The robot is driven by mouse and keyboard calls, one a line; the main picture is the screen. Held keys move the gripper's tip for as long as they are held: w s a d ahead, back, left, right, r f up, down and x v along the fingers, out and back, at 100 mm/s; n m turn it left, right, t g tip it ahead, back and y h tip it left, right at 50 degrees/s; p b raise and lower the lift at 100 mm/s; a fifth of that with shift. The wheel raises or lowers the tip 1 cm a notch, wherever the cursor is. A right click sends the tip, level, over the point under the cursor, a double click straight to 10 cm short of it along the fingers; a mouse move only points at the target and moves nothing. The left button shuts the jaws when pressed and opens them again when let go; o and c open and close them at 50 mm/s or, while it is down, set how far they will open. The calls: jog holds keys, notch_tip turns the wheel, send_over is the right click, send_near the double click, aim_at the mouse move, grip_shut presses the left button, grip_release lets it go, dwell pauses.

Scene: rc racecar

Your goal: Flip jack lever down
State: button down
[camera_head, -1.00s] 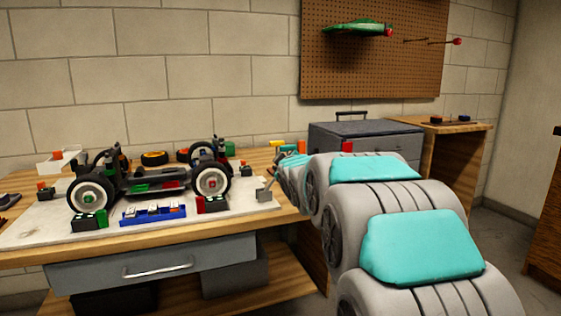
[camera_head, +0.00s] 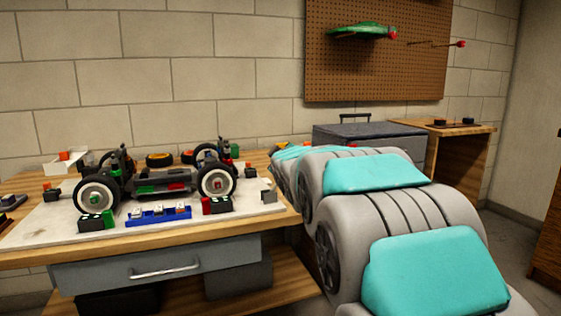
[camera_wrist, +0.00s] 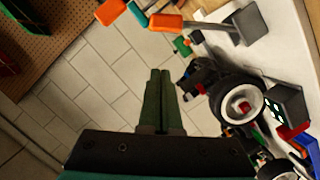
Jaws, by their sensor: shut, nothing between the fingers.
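The racecar chassis (camera_head: 150,180) stands on a white board on the bench, with black-and-white wheels; one wheel (camera_wrist: 238,105) is large at the right of the wrist view. A small grey block (camera_head: 268,197), apparently the jack, sits at the board's right end; a grey block (camera_wrist: 249,22) also shows at the top right of the wrist view. A grey rod and an orange grip (camera_wrist: 165,21) appear left of that block; I cannot tell if they join it. The lever's position is unclear. My gripper (camera_wrist: 160,72) is shut and empty, apart from the block. My arm hides it in the head view.
A blue tray (camera_head: 158,216) and a red-and-black block (camera_head: 217,205) lie along the board's front. A grey toolbox (camera_head: 368,134) stands behind my arm. A pegboard (camera_head: 375,55) hangs on the wall. Another orange-handled tool (camera_wrist: 110,11) shows in the wrist view.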

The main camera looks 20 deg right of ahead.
jog(key=v, duration=0.8)
jog(key=shift+b, duration=0.3)
jog(key=shift+s, duration=0.1)
jog(key=s+a+f+m+g+y, duration=0.15)
jog(key=s+f+g, duration=0.35)
jog(key=s+f, duration=0.5)
jog(key=s+a+f+m+g, duration=0.35)
jog(key=s+f, duration=0.55)
jog(key=f, duration=0.3)
jog(key=s+a+f+m+g, duration=0.1)
jog(key=s+a+f+g, duration=0.2)
jog(key=s, duration=0.9)
jog(key=s+a+f+m+g+y, duration=0.1)
jog(key=s+f+g, duration=0.5)
jog(key=s, duration=0.6)
jog(key=shift+s+a+f+m, duration=0.3)
jog(key=shift+s+a+f, duration=0.1)
jog(key=shift+a, duration=0.45)
